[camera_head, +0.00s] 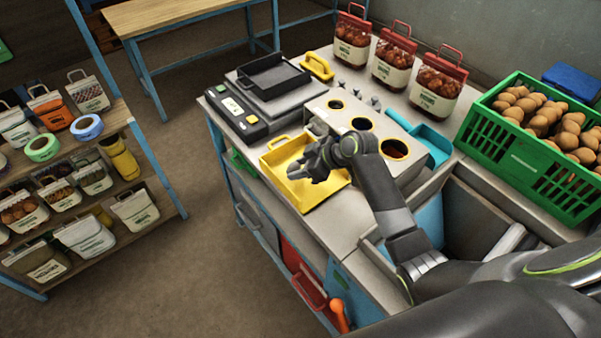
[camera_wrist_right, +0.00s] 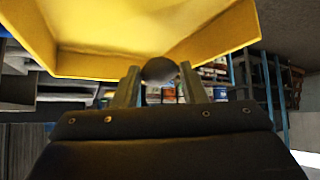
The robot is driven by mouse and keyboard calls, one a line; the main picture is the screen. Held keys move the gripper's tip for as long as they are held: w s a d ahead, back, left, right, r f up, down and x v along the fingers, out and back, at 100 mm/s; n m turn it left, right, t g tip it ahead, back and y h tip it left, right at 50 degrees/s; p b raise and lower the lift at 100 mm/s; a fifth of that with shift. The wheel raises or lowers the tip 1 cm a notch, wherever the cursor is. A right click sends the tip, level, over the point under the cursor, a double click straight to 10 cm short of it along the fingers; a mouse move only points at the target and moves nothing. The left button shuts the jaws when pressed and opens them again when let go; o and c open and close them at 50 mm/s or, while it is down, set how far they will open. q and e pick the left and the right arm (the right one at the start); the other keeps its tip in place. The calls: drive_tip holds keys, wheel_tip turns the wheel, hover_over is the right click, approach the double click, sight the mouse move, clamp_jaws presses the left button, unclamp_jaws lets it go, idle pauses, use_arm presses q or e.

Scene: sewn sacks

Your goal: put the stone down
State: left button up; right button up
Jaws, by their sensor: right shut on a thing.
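My right gripper (camera_head: 318,165) is over the yellow tray (camera_head: 296,194) on the workbench. In the right wrist view the fingers (camera_wrist_right: 160,82) are shut on a dark, rounded stone (camera_wrist_right: 159,70), held between their tips. The yellow tray (camera_wrist_right: 95,64) fills the upper part of that view, close to the stone. I cannot tell whether the stone touches the tray. In the head view the stone is not clearly visible at the gripper. My left gripper is not in view.
Beside the tray stand a box with round holes (camera_head: 345,106) and a scale with a black tray (camera_head: 272,76). Small grey pieces (camera_head: 374,102) lie behind the box. A blue scoop (camera_head: 430,143), red-topped sacks (camera_head: 394,58) and a green crate (camera_head: 506,153) are to the right.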

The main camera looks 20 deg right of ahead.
sight(300, 184)
wheel_tip(300, 184, down, 4)
drive_tip(key=shift+w+r+p, duration=0.15)
drive_tip(key=shift+r+p, duration=0.1)
drive_tip(key=shift+p, duration=0.05)
drive_tip(key=shift+f, duration=0.15)
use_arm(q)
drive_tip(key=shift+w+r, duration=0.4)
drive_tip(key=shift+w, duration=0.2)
use_arm(e)
drive_tip(key=shift+f, duration=0.2)
drive_tip(key=o, duration=0.7)
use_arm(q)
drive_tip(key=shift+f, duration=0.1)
use_arm(e)
drive_tip(key=shift+o, duration=0.2)
drive_tip(key=shift+r, duration=0.1)
